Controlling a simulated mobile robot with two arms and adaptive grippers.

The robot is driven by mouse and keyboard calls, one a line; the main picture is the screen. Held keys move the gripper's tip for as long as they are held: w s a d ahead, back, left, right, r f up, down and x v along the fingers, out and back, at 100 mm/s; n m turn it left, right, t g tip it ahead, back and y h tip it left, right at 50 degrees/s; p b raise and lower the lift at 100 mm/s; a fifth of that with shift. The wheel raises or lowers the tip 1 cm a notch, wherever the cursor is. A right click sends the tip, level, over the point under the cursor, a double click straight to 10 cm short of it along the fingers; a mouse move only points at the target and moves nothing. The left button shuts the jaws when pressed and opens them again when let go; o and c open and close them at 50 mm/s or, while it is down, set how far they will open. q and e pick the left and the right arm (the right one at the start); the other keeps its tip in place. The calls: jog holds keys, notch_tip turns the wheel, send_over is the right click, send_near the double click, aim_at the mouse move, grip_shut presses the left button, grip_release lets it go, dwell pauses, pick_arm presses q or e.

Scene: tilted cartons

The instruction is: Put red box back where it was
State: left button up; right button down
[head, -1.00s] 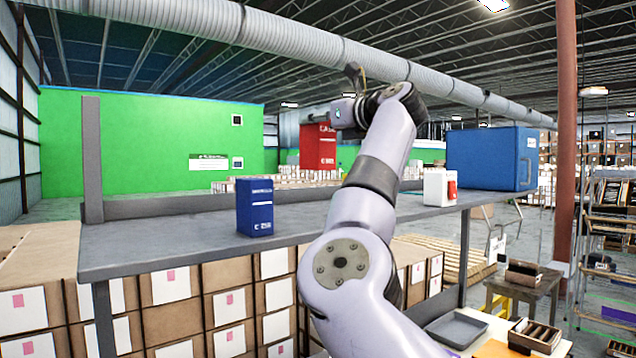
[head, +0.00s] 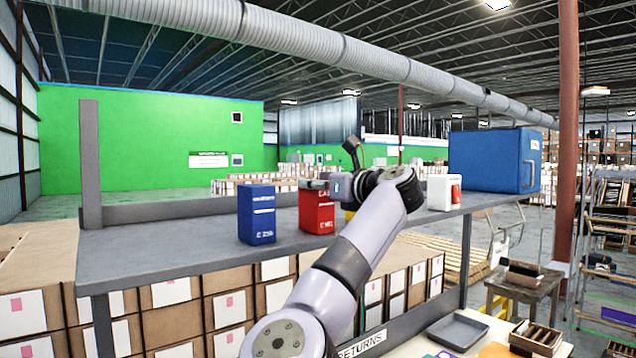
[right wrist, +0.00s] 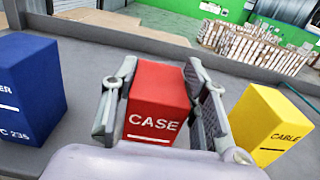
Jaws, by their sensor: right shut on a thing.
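The red box (head: 316,214) stands upright on the grey shelf (head: 150,243), or just above it; I cannot tell if its base touches. My right gripper (head: 322,185) is shut on its upper part. In the right wrist view the red box (right wrist: 157,105), marked CASE, sits between the two fingers of the right gripper (right wrist: 160,100). The blue box (head: 257,214) stands to its left, with a gap. A yellow box (right wrist: 268,125), marked CABLE, stands to its right and is mostly hidden behind my arm in the head view. My left gripper is not in view.
A white box with a red patch (head: 443,192) and a large blue case (head: 493,160) stand farther right on the shelf. A grey post (head: 91,160) rises at the shelf's left end. Cartons (head: 172,300) fill the space below. The shelf's left part is bare.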

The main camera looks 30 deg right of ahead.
jog(key=shift+s, duration=0.1)
jog(key=c, duration=1.2)
grip_release()
jog(key=shift+c, duration=0.2)
jog(key=shift+o, duration=1.3)
jog(key=shift+f, duration=0.1)
jog(key=shift+o, duration=0.2)
jog(key=shift+s, duration=0.15)
pick_arm(q)
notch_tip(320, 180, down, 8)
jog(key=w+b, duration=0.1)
jog(key=b, duration=0.6)
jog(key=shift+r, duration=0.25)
pick_arm(e)
jog(key=s, duration=1.1)
jog(key=shift+s+d+r, duration=0.2)
jog(key=shift+s+d, duration=0.15)
jog(key=shift+d, duration=0.1)
